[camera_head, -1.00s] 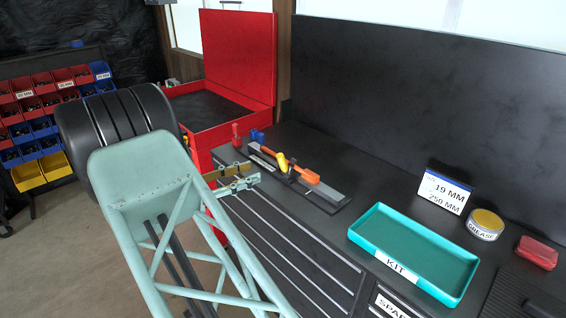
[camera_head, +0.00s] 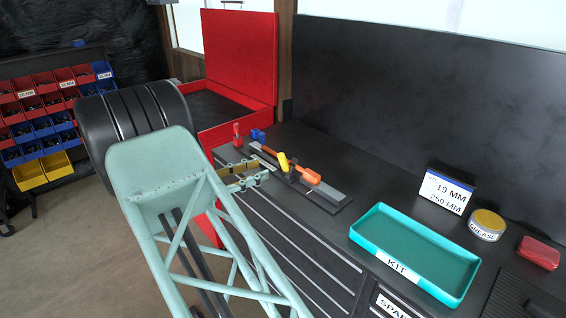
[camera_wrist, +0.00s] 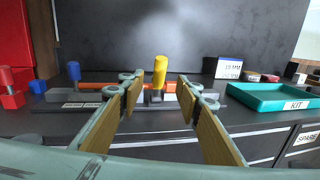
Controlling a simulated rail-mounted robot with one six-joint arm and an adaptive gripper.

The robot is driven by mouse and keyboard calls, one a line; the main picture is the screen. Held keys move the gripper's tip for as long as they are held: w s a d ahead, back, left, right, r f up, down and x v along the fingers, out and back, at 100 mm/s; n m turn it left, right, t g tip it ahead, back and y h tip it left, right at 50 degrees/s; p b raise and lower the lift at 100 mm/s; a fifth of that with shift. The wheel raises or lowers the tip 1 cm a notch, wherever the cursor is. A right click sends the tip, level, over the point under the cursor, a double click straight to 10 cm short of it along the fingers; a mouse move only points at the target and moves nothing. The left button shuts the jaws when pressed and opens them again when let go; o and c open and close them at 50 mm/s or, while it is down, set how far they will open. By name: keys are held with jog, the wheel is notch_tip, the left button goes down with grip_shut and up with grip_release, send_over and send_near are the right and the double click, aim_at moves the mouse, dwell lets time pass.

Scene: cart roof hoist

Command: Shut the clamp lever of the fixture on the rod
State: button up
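The fixture (camera_head: 333,204) is a dark, narrow base with grey parts, lying along the bench. Its yellow clamp lever (camera_head: 283,161) sticks up near the middle; in the wrist view the lever (camera_wrist: 160,70) stands nearly upright. An orange piece (camera_head: 309,177) lies along the fixture, and a thin orange length runs along it on the other side of the lever. I cannot clearly tell the rod from the fixture's other parts. My gripper (camera_head: 243,177) is open and empty, on the near side of the fixture. In the wrist view the lever appears between the tan finger pads (camera_wrist: 158,103), beyond the tips and apart from them.
A red piece (camera_head: 237,134) and a blue piece (camera_head: 258,135) stand at the fixture's far end. A teal kit tray (camera_head: 462,291), a size sign (camera_head: 445,190), a grease tin (camera_head: 486,225) and a red box (camera_head: 538,252) are to the right. A dark panel (camera_head: 430,100) rises behind the bench.

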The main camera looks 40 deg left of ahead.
aim_at(283, 161)
jog(key=x, duration=1)
jog(key=shift+w+d+b, duration=0.1)
jog(key=shift+w+b, duration=0.2)
jog(key=shift+b, duration=0.1)
jog(key=shift+c, duration=0.4)
grip_shut()
